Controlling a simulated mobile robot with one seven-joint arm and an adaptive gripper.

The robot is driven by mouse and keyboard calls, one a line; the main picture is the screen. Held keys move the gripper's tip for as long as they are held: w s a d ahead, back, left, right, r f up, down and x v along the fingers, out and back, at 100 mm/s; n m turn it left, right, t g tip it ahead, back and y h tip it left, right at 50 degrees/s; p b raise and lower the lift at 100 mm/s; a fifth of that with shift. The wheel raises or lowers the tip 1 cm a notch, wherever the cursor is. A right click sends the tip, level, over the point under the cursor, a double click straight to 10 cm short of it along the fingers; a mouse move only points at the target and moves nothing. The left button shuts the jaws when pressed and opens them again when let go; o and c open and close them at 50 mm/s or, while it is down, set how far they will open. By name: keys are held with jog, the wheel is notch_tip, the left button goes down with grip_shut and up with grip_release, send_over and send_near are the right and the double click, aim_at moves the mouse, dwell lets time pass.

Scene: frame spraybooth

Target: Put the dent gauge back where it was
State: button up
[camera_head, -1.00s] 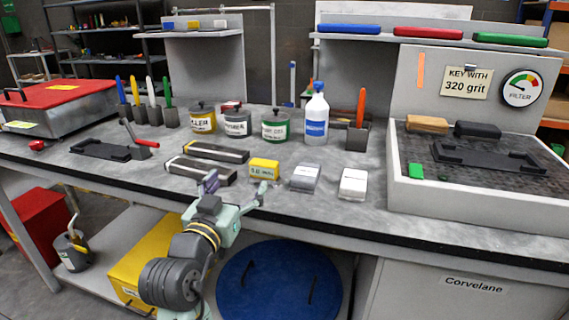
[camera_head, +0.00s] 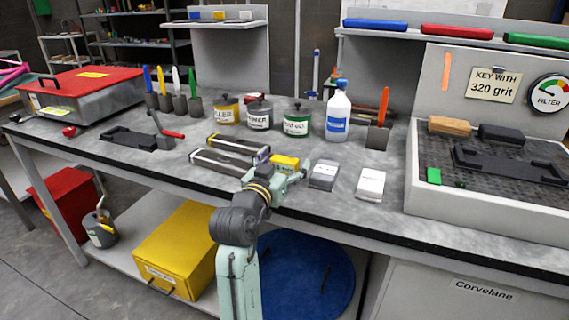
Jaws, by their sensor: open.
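No label reading dent gauge is legible, so I cannot tell for sure which thing it is. Two long dark bars with pale sides, an upper one (camera_head: 238,145) and a lower one (camera_head: 215,163), lie side by side on the grey bench. A small yellow labelled box (camera_head: 287,161) stands just right of them. My gripper (camera_head: 281,166) is open at the bench's front edge, its fingers in front of the yellow box and close to the lower bar's right end. I see nothing held between the fingers. Whether they touch the box is unclear.
Labelled tins and a white bottle (camera_head: 338,115) stand behind. A black cradle (camera_head: 128,139) lies left. A walled tray (camera_head: 470,202) fills the right.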

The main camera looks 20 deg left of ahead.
aim_at(285, 159)
jog(key=shift+w, duration=0.2)
jog(key=c, duration=1.5)
jog(key=shift+r, duration=0.1)
jog(key=shift+r, duration=0.55)
notch_tip(285, 159, up, 2)
jog(key=shift+r+b, duration=0.1)
jog(key=shift+b, duration=0.5)
jog(key=shift+s+a+r+b, duration=0.1)
jog(key=shift+s+r+b, duration=0.3)
jog(key=shift+s, duration=2.35)
jog(key=shift+s+a+r+b, duration=0.1)
jog(key=shift+s+b, duration=0.55)
jog(key=shift+s, duration=2.05)
jog(key=shift+s+a+r+b, duration=0.15)
jog(key=shift+s+b, duration=0.4)
jog(key=shift+s, duration=2.2)
